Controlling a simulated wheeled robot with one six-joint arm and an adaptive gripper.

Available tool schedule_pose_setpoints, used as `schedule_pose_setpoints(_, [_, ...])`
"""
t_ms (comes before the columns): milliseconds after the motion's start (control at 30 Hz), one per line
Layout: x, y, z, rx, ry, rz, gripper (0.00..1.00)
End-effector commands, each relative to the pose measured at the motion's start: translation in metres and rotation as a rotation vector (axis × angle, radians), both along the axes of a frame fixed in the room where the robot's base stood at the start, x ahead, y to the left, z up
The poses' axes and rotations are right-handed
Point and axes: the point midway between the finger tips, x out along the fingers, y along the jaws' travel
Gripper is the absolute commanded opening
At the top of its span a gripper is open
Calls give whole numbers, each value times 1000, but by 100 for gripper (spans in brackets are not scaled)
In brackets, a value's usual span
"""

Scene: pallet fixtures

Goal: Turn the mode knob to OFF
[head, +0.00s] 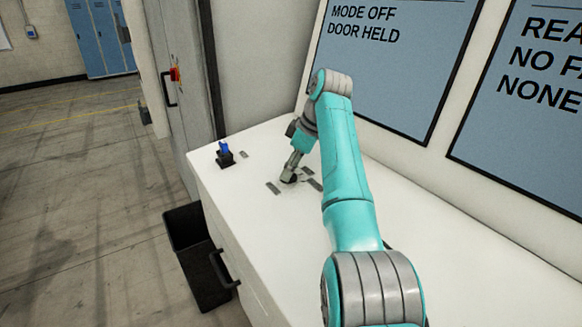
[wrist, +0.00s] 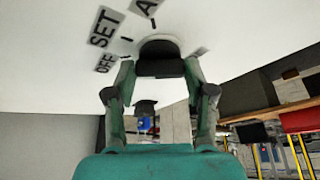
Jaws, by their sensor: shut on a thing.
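The mode knob (wrist: 160,66) is a dark knob on a pale round base on the white worktop. In the wrist view it sits between my two fingertips, and my gripper (wrist: 158,75) is shut on it. The OFF label (wrist: 104,63) and the SET label (wrist: 105,28) lie left of the knob; a label starting with A (wrist: 145,5) is cut off at the top. I cannot tell which label the knob points to. In the head view my gripper (head: 290,175) reaches down to the worktop and mostly hides the knob. The left wall display (head: 390,60) reads MODE OFF, DOOR HELD.
A blue-topped control on a black base (head: 225,155) stands near the worktop's (head: 260,220) left end. A grey cabinet (head: 175,60) with a red switch is beyond it. A black bin (head: 195,255) stands on the floor at left. A second display (head: 530,110) is at right.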

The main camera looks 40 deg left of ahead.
Motion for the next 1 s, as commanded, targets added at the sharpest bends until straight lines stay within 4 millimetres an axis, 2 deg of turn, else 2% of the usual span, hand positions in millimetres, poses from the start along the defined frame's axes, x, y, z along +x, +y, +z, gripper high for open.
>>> schedule_pose_setpoints(300, [1, 0, 0, 0, 0, 105, 19])
schedule_pose_setpoints(767, [1, 0, 0, -1, 0, 118, 19])
schedule_pose_setpoints(800, [1, 0, 0, -1, 0, 118, 64])
schedule_pose_setpoints(867, [1, 0, 0, -1, 0, 118, 79])
schedule_pose_setpoints(1000, [1, 0, 0, -1, 0, 118, 79])
